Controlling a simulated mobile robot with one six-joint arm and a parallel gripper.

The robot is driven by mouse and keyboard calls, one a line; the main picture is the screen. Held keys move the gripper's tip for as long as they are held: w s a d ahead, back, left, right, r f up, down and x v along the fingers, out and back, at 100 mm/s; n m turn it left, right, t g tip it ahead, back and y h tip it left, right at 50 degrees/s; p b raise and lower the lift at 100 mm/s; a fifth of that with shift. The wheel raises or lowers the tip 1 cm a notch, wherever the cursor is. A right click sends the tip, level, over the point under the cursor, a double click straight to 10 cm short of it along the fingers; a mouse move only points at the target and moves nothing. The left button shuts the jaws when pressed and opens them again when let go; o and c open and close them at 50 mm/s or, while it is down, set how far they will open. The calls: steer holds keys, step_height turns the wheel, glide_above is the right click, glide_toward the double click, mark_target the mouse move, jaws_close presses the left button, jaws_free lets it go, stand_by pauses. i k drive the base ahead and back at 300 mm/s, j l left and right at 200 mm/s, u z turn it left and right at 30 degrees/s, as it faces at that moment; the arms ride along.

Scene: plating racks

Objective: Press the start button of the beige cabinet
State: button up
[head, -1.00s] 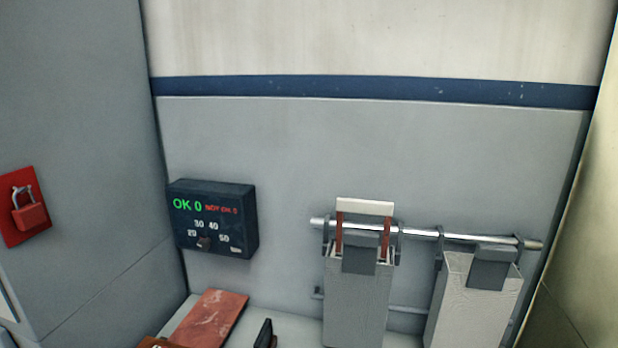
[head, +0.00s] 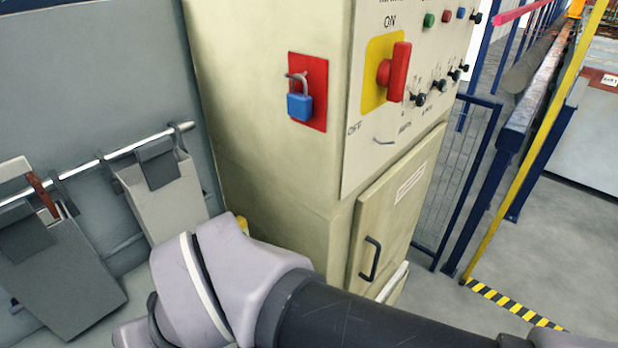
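The beige cabinet (head: 283,170) stands in the middle of the head view, with its control panel on the right-hand face. A green button (head: 429,19), a red button (head: 446,15) and a blue button (head: 461,13) sit in a row near the top of the panel. Their labels are cut off or too small to read, so I cannot tell which is marked start. A large red rotary switch (head: 397,71) on a yellow plate is below them, with its handle upright, toward ON. My arm crosses the bottom of the view. My gripper is out of view.
A blue padlock (head: 299,107) hangs on a red plate on the cabinet's side. The cabinet's lower door has a black handle (head: 370,258). A mesh fence (head: 455,180) and yellow post stand right; grey floor there is open.

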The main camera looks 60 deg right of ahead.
mark_target(429, 21)
steer(key=z, duration=2.6)
